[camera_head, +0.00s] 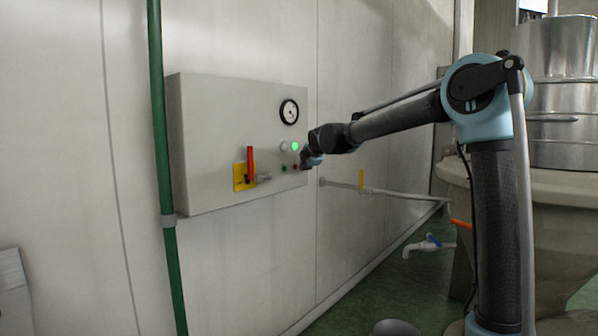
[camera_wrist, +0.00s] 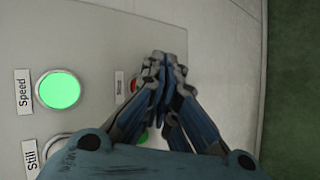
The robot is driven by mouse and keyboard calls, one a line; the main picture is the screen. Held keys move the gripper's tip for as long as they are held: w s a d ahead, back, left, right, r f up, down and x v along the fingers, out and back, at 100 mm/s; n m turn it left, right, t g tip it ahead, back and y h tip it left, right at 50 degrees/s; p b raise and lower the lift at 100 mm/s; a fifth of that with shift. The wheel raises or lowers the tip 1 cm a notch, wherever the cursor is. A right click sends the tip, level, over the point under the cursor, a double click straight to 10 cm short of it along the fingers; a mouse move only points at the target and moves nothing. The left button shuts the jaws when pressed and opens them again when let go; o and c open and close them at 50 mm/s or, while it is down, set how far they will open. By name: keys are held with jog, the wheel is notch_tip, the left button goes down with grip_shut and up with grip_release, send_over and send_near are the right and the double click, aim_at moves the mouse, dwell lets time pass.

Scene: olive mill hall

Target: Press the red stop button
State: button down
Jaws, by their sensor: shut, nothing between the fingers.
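The red stop button (camera_wrist: 135,85) shows in the wrist view as a small red round piece beside a white label, partly covered by my fingers. It also shows in the head view (camera_head: 295,167) low on the right side of the grey control panel (camera_head: 215,120). My gripper (camera_wrist: 166,62) is shut and empty, its fingertips just right of the button in the wrist view. In the head view my gripper (camera_head: 304,160) is close to the panel's right edge, beside the button. I cannot tell whether the fingertips touch the panel.
A lit green lamp (camera_wrist: 59,91) sits near the "Speed" label (camera_wrist: 22,92). A green button (camera_head: 284,168) is left of the red one. A red lever (camera_head: 250,164), a gauge (camera_head: 289,111) and a green pipe (camera_head: 160,130) are nearby. A wall pipe (camera_head: 400,193) runs right of the panel.

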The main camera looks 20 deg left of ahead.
jog(key=d, duration=0.1)
jog(key=s+d, duration=0.1)
jog(key=d, duration=0.1)
jog(key=s+d, duration=0.1)
jog(key=shift+d, duration=0.25)
jog(key=shift+w, duration=0.1)
dwell(0.6)
jog(key=shift+d, duration=0.1)
jog(key=s+d+f+m+g+h, duration=0.1)
jog(key=s+d+f+m+h, duration=0.2)
jog(key=d, duration=0.8)
jog(key=s+d+f+m+g, duration=0.1)
jog(key=s+d+f+m, duration=0.4)
jog(key=d, duration=0.7)
jog(key=s+d+f+m+g+h, duration=0.15)
jog(key=s+d+m, duration=0.3)
jog(key=d, duration=0.65)
jog(key=s+d+f+m+g, duration=0.1)
jog(key=s+d+f+m, duration=0.3)
jog(key=s+f, duration=0.3)
jog(key=s+d+f+m+g+h, duration=0.1)
jog(key=s+d+f+m, duration=0.4)
jog(key=s, duration=0.7)
jog(key=s+d+f+m+g, duration=0.2)
jog(key=s+d+f+m, duration=0.2)
jog(key=s+d+f, duration=0.3)
jog(key=s+f, duration=0.2)
jog(key=s, duration=0.1)
jog(key=shift+d+h, duration=0.35)
